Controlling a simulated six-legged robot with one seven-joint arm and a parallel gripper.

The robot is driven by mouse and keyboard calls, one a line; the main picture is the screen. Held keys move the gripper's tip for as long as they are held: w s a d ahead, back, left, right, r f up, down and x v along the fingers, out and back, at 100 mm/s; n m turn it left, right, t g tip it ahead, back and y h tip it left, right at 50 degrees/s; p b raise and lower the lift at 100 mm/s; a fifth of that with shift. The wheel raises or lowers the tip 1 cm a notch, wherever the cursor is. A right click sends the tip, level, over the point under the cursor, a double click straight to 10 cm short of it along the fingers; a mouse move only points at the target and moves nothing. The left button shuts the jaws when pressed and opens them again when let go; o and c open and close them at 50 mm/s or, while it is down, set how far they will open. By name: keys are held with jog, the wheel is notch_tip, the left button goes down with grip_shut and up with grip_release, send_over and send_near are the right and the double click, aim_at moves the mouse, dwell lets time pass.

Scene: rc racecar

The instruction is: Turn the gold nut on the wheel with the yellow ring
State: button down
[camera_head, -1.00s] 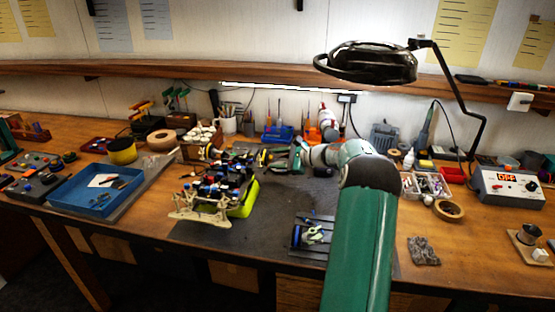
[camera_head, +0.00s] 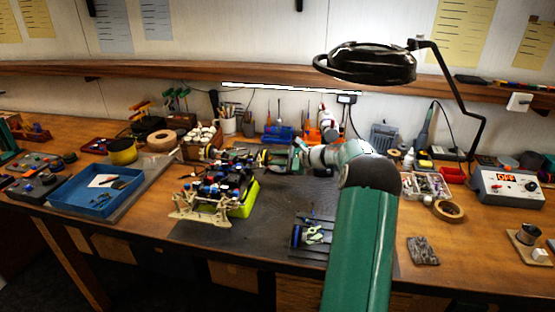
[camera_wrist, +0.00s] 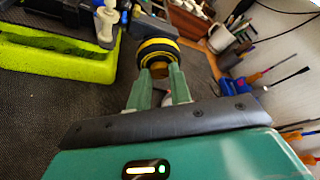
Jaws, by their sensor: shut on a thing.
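The RC car (camera_head: 215,185) sits on a lime-green stand (camera_head: 244,200) on the dark mat. In the wrist view, the wheel with the yellow ring (camera_wrist: 157,46) is at top centre, a black tyre with a yellow band. My gripper (camera_wrist: 159,74) is right at this wheel, its two green fingers close together on a small gold nut (camera_wrist: 159,70) at the wheel's near face. Only a little gold shows between the fingertips. In the head view my gripper (camera_head: 268,158) reaches the car's right side from the right; the nut is too small to make out there.
The lime-green stand (camera_wrist: 65,50) lies close left of my fingers in the wrist view. A mug (camera_wrist: 221,38) and screwdrivers stand beyond to the right. A small tray of tools (camera_head: 312,236) lies in front, and a lamp (camera_head: 370,62) hangs overhead.

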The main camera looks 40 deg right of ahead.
jog(key=n+t, duration=0.1)
jog(key=n, duration=0.1)
jog(key=n+t, duration=0.1)
jog(key=n, duration=0.1)
jog(key=n+t+h, duration=0.1)
jog(key=n, duration=0.1)
jog(key=shift+s+a+f+n, duration=0.15)
jog(key=shift+f+n, duration=0.15)
jog(key=shift+f, duration=0.1)
jog(key=n, duration=0.1)
jog(key=n+t, duration=0.1)
jog(key=n, duration=0.1)
jog(key=n+t, duration=0.1)
jog(key=n, duration=0.1)
jog(key=shift+f+y, duration=0.25)
jog(key=shift+y, duration=0.05)
jog(key=shift+f+n+t+y, duration=0.1)
jog(key=shift+n+t+y, duration=0.5)
jog(key=shift+n, duration=1.4)
jog(key=c, duration=1.3)
grip_release()
jog(key=shift+o, duration=0.2)
